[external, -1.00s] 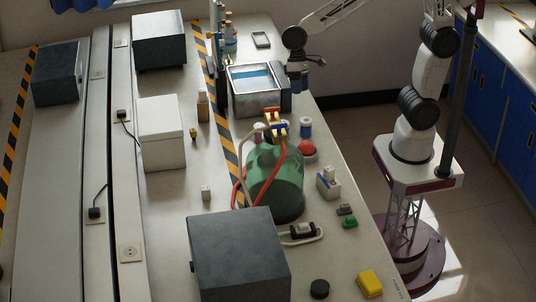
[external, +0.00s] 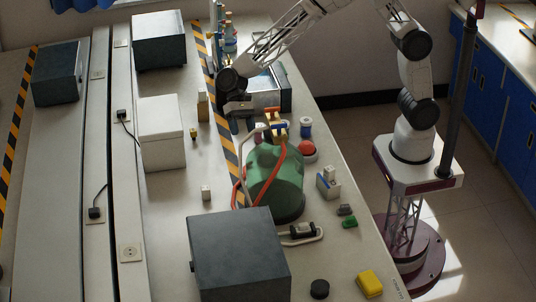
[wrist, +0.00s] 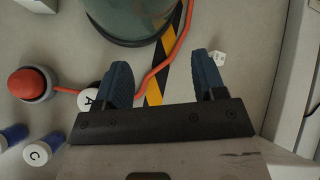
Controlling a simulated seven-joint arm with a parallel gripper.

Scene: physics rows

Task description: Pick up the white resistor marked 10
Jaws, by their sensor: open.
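A small white block (external: 206,192) stands on the bench left of the green bottle in the external view. It appears to be the white resistor; its marking is too small to read. In the wrist view a small white piece with faint dark marks (wrist: 219,58), likely the same block, lies beyond and just right of the right fingertip. My gripper (wrist: 163,65) is open and empty, its two blue fingers apart above the striped tape. In the external view my gripper (external: 242,124) hangs over the bench behind the bottle, farther back than the white block.
The green bottle (external: 275,180) with red tubing (external: 237,193) stands close to my gripper. A white box (external: 161,135) is to the left and a dark grey box (external: 238,255) in front. Bench around the white block is clear.

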